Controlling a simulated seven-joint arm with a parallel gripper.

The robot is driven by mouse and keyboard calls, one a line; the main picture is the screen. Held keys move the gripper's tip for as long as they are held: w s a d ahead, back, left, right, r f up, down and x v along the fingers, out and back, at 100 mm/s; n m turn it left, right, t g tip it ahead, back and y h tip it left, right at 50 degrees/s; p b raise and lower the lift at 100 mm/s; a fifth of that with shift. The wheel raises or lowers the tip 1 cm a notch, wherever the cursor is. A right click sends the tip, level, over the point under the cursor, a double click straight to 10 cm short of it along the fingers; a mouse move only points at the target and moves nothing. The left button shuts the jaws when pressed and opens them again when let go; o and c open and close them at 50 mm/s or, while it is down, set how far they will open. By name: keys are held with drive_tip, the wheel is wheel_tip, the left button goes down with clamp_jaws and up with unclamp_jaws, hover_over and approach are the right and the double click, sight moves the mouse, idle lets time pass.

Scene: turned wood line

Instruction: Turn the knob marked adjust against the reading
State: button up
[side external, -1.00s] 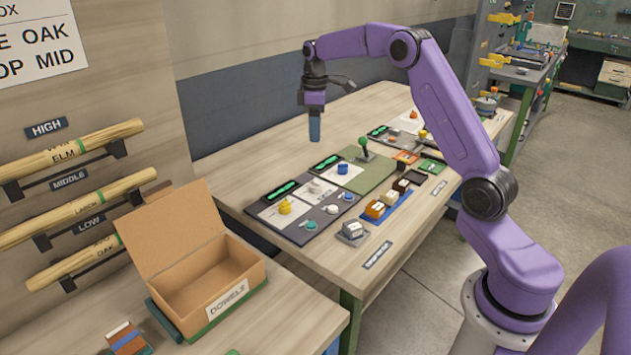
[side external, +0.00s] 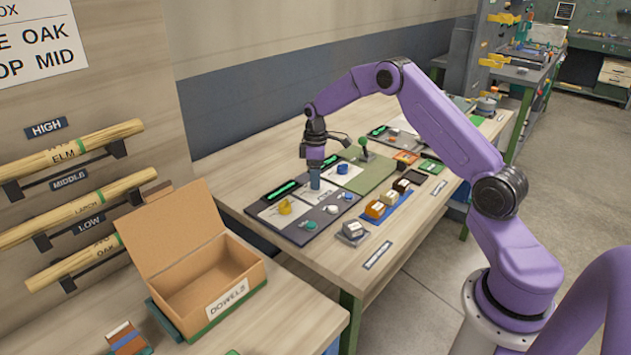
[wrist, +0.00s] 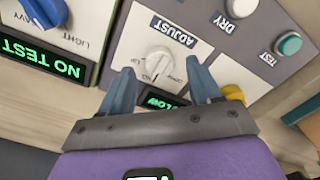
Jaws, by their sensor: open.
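The white adjust knob (wrist: 157,64) sits on a white plate under the label ADJUST (wrist: 173,30) in the wrist view. Its pointer and the scale marks around it are small. My gripper (wrist: 159,69) is open, with one blue finger on each side of the knob; contact cannot be told. A dark display (wrist: 165,101) with green letters, of which LOW can be read, is partly hidden behind my gripper. In the side view my gripper (side external: 315,182) points down over the panel and hides the knob.
In the wrist view a yellow knob (wrist: 233,92) is close to the right finger. A green button (wrist: 288,44) marked TEST lies at the right. At the left are a blue knob (wrist: 44,10) and a display (wrist: 42,62) reading NO TEST. An open cardboard box (side external: 212,275) stands nearer the camera.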

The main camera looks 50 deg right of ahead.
drive_tip(key=shift+f, duration=1.05)
drive_tip(key=c, duration=1)
drive_tip(key=shift+c, duration=0.2)
drive_tip(key=shift+m, duration=0.3)
drive_tip(key=m, duration=1.1)
drive_tip(key=shift+m, duration=0.3)
